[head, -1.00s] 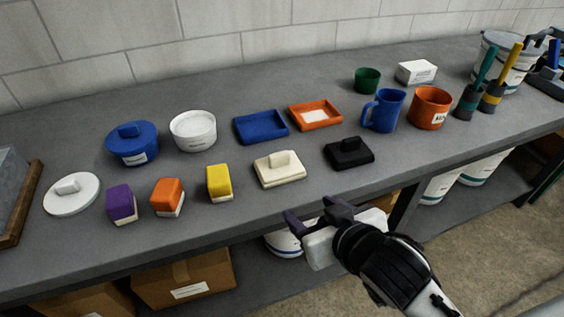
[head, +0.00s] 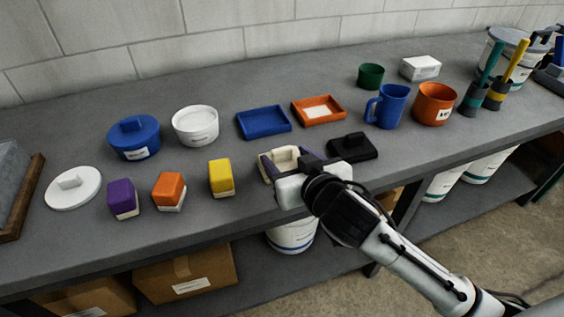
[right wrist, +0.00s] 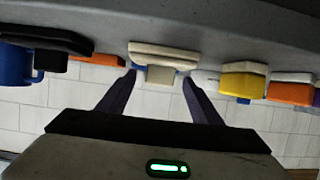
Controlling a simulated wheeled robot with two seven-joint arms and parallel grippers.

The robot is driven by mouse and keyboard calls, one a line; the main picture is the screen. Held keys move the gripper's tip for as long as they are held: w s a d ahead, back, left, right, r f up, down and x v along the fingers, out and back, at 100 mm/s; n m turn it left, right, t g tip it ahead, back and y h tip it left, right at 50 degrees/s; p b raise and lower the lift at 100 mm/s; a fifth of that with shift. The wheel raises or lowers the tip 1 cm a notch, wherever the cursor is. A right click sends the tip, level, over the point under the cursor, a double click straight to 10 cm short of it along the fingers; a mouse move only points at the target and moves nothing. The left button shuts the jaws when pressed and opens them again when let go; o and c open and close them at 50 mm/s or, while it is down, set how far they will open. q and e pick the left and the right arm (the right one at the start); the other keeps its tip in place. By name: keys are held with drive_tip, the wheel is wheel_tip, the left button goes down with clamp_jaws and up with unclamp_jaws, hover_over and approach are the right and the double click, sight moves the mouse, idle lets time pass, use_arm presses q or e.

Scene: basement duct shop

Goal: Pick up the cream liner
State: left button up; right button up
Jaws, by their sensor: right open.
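The cream liner (head: 285,156), a flat cream slab with a block-shaped grip on top, lies on the grey bench near its front edge. My right gripper (head: 286,160) is open and partly covers it in the head view. In the right wrist view, which looks upside down, the liner (right wrist: 165,53) is straight ahead, and its grip lies between the lines of the two open fingertips (right wrist: 159,77). The fingers appear one to each side of the grip; I cannot tell whether they touch it. My left gripper is not in view.
A black lidded piece (head: 352,148) lies close right of the liner, and a yellow block (head: 221,178) stands to its left. A blue tray (head: 264,122) and an orange tray (head: 318,110) lie behind. Bare bench (head: 240,215) shows at the front edge.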

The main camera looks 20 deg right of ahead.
drive_tip(key=shift+w+f, duration=0.15)
drive_tip(key=shift+w, duration=0.25)
drive_tip(key=shift+c, duration=0.4)
drive_tip(key=c, duration=1.1)
drive_tip(key=shift+o, duration=0.2)
